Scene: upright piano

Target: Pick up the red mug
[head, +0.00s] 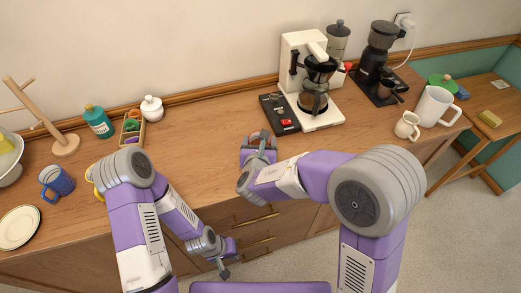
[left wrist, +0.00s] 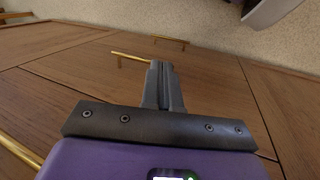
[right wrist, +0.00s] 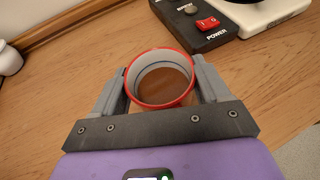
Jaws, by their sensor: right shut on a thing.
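The red mug shows in the right wrist view (right wrist: 160,80) as a red rim with a pale inner wall and brown inside. My right gripper (right wrist: 158,85) has a finger on each side of it and is shut on it. In the head view my right gripper (head: 259,142) is over the counter, in front of the coffee maker, and mostly hides the mug. My left gripper (head: 224,268) hangs low in front of the cabinet. In the left wrist view its fingers (left wrist: 163,85) are together with nothing between them.
A coffee maker (head: 294,62) with a black switch box (head: 275,112) stands behind the right gripper. A blue mug (head: 57,181) and a plate (head: 19,228) are at the left. A white pitcher (head: 432,107) is at the right. Brass drawer handles (head: 258,240) are near the left gripper.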

